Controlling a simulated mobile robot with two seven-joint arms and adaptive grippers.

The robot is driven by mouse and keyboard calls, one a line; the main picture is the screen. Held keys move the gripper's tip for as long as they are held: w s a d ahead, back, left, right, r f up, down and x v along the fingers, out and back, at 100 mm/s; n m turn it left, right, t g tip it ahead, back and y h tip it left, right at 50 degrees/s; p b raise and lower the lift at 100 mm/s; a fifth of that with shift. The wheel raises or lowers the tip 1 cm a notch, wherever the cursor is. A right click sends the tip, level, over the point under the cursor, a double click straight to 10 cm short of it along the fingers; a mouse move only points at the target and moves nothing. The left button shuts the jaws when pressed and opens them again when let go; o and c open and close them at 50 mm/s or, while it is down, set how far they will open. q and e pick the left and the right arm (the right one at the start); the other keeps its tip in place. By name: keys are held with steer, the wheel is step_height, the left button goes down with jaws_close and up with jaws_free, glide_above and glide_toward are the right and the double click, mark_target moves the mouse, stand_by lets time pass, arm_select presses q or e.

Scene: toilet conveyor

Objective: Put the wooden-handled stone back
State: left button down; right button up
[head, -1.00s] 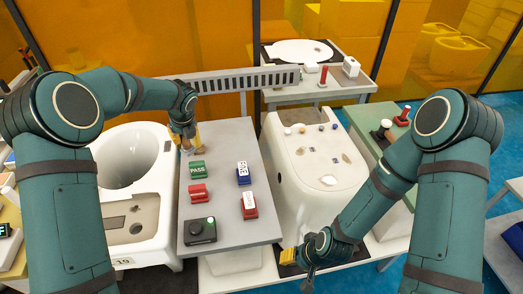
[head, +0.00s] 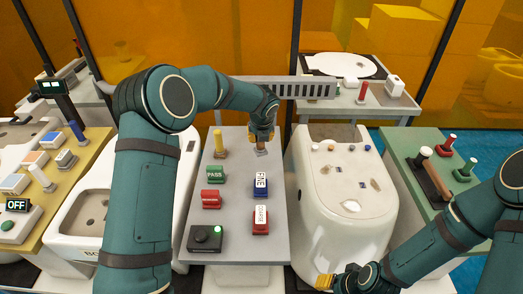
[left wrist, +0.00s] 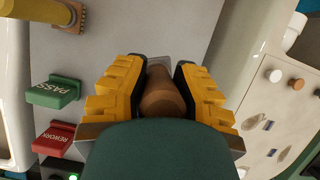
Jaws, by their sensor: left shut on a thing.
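The wooden-handled stone (left wrist: 160,96) has a round brown handle, seen between my left gripper's yellow fingers in the left wrist view. My left gripper (head: 261,138) is shut on this handle. It is over the back right part of the grey table (head: 240,235). The stone's grey base (head: 261,152) shows just below the fingers, at or close to the table top; I cannot tell whether it touches. My right gripper (head: 338,281) is low at the front, by the white toilet body; its finger opening is unclear.
A yellow-handled tool (head: 219,145) stands left of my left gripper. A green PASS block (head: 215,174), a red block (head: 211,199), labelled blue (head: 261,185) and red (head: 261,219) stamps and a black control box (head: 205,238) occupy the table. A slotted rail (head: 280,89) runs behind.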

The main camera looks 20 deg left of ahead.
mark_target(261, 146)
arm_select(q)
steer(key=shift+f+b, duration=0.45)
steer(key=shift+f, duration=1.95)
steer(key=shift+f, duration=0.15)
steer(key=c, duration=0.9)
jaws_free()
steer(key=shift+r, duration=0.3)
steer(key=p+v, duration=0.2)
steer(key=v, duration=0.9)
steer(key=shift+s+r, duration=0.2)
steer(key=shift+r, duration=0.15)
steer(key=shift+d, duration=0.1)
